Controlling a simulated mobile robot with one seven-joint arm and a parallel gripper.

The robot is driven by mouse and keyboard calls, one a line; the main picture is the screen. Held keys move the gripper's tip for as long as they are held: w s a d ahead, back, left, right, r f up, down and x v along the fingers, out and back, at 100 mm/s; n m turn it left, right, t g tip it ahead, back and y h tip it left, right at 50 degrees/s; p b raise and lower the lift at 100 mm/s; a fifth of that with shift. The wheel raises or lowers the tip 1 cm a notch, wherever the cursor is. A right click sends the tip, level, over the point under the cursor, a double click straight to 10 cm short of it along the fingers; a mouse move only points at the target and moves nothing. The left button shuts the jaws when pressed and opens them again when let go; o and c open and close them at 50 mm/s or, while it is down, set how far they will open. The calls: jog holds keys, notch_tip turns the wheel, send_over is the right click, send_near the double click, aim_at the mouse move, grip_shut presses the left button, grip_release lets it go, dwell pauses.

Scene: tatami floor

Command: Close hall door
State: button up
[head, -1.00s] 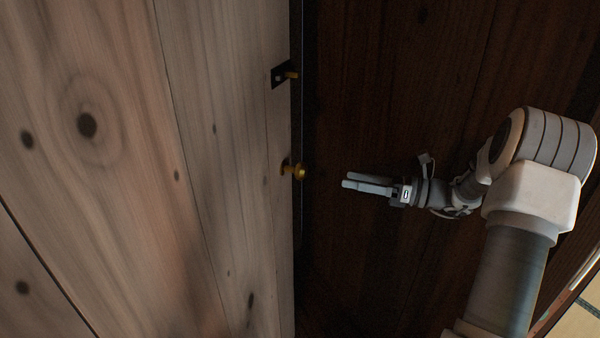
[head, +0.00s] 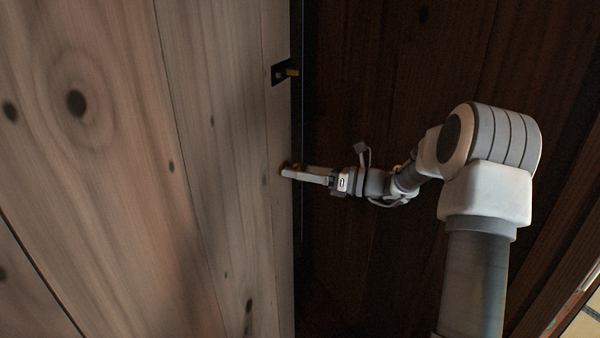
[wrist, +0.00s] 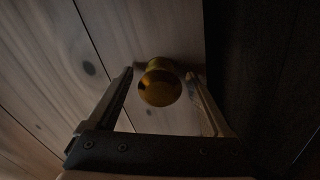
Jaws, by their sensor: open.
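The hall door (head: 215,160) is a pale, knotted wooden panel filling the left of the head view. Its free edge is near the middle of that view. A brass knob (wrist: 160,86) sits near that edge. In the wrist view the knob is between the two fingers of my gripper (wrist: 165,85), with some space on both sides. My gripper also shows in the head view (head: 288,171), its fingertips at the door's edge and covering most of the knob. The fingers are open around the knob and do not visibly grip it.
Dark wooden panelling (head: 390,80) lies to the right, behind my arm. A bit of tatami (head: 580,325) shows at the lower right corner.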

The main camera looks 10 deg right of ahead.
grip_shut()
dwell(0.3)
jog(key=shift+d, duration=0.1)
